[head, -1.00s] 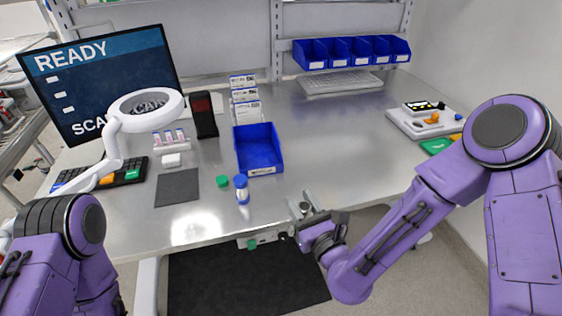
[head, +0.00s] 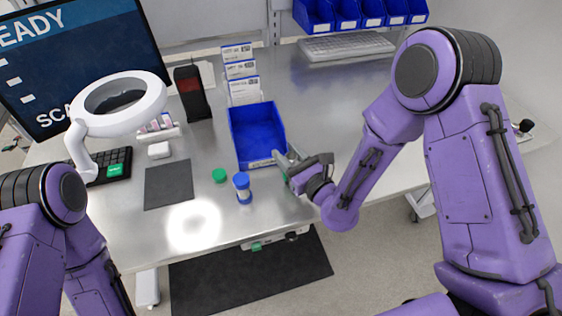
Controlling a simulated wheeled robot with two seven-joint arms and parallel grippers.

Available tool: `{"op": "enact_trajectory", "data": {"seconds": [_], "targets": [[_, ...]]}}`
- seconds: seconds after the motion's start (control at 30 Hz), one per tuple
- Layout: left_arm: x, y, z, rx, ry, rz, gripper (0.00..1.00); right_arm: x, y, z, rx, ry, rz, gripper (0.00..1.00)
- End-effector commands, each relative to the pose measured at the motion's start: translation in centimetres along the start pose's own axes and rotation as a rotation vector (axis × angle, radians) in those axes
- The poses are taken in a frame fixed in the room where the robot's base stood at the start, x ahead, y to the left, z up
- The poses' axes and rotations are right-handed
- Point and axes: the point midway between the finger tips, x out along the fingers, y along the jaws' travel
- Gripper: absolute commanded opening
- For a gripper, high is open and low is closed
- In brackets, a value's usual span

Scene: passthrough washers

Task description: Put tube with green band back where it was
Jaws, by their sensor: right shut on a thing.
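My right gripper (head: 284,160) is at the right front corner of the blue bin (head: 258,140), low over the table. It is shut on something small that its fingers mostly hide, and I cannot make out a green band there. A small tube with a blue cap (head: 242,182) stands upright in front of the bin. A small green round piece (head: 219,175), like a cap, lies just left of it. A white rack (head: 158,133) with several small tubes stands at the left, partly behind the lamp; its band colours are too small to tell. My left gripper is out of view.
A ring lamp (head: 121,105) and a monitor (head: 75,60) stand at the left. A dark mat (head: 168,185), a white box (head: 159,150), a black scanner-like stand (head: 192,93) and label cards (head: 243,90) surround the bin.

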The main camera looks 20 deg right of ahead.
Motion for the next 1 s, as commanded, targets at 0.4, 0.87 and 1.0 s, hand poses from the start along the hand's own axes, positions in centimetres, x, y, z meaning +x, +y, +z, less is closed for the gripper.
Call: {"op": "enact_trajectory", "data": {"seconds": [0.4,0.87,1.0], "targets": [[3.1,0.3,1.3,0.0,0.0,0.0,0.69,0.1,-0.7,-3.8,0.001,0.002,-0.008,0.07],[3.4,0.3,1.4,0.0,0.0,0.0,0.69,0.1,-0.7,-4.2,0.0,0.002,-0.008,0.65],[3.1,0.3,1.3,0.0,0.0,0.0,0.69,0.1,-0.7,-3.8,0.0,0.002,-0.007,0.65]]}}
